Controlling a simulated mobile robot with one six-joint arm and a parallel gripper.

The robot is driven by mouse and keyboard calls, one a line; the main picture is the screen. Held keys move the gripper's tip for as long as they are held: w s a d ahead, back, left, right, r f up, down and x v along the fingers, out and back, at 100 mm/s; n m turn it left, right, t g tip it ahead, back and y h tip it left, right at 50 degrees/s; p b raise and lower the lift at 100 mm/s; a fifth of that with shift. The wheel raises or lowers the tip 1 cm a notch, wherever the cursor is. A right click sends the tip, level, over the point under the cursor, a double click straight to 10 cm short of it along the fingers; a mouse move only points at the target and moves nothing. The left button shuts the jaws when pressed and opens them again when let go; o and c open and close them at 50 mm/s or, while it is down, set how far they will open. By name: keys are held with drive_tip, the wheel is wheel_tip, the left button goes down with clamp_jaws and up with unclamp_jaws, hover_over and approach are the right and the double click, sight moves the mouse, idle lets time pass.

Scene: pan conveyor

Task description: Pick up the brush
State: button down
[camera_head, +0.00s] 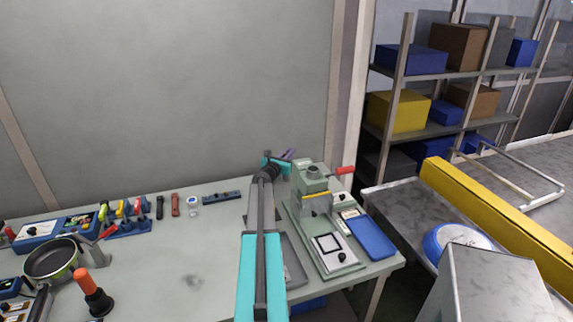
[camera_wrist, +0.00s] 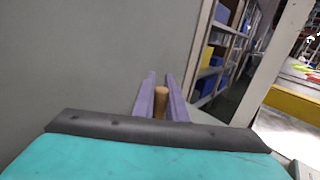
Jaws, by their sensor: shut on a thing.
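My gripper (camera_wrist: 160,104) shows in the wrist view with its two purple fingers on either side of a brown, wooden-looking handle. I take this to be the brush (camera_wrist: 160,100); its other end and bristles are hidden. The fingers are shut on it. In the head view my gripper (camera_head: 287,154) is small, at the far side of the workbench near the wall, left of the green press. The brush cannot be made out in the head view.
The grey workbench (camera_head: 150,260) holds a green press (camera_head: 312,185) with a red handle, a blue tray (camera_head: 369,238), a pan (camera_head: 50,262) and several small tools at the left. Shelves with boxes and a yellow-railed conveyor (camera_head: 500,215) stand at the right.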

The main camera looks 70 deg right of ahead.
wheel_tip(320, 180, up, 10)
drive_tip(key=b, duration=0.1)
idle(0.7)
drive_tip(key=shift+w, duration=0.1)
idle(0.5)
